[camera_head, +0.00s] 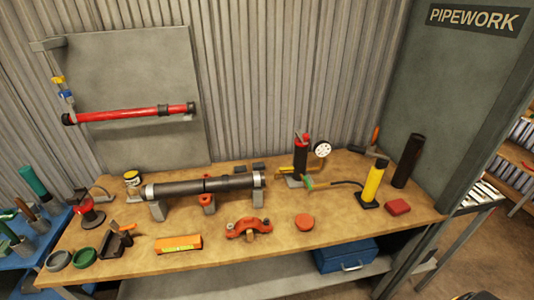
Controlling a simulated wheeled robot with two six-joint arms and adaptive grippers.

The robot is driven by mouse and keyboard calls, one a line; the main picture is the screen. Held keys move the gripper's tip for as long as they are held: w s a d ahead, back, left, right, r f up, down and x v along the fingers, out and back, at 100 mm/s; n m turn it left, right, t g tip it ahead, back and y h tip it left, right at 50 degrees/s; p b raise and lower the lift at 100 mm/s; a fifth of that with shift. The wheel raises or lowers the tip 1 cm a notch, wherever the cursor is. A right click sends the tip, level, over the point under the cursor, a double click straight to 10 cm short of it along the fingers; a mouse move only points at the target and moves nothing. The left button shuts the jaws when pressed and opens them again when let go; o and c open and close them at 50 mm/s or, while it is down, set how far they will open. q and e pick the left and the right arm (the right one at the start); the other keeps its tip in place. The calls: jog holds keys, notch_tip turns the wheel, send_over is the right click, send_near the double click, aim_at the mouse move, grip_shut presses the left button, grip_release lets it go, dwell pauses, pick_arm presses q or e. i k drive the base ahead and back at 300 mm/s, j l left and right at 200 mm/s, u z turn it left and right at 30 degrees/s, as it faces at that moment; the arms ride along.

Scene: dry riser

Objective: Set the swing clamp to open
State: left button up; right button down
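No part is labelled as the swing clamp, and I cannot tell for sure which one it is. A red two-bolt clamp-like piece (248,229) lies near the front middle of the wooden bench (345,222). Behind it, a dark grey pipe (225,184) rests level on grey supports, with a small red-topped fitting (207,202) under its middle. Whether any clamp there is open or shut is too small to tell.
A red pipe (135,114) is mounted on the back panel. A yellow cylinder (374,182) and a black cylinder (409,161) stand at right. An orange box (178,244) lies at front.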

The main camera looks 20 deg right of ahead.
aim_at(304, 138)
jog(key=z, duration=1.25)
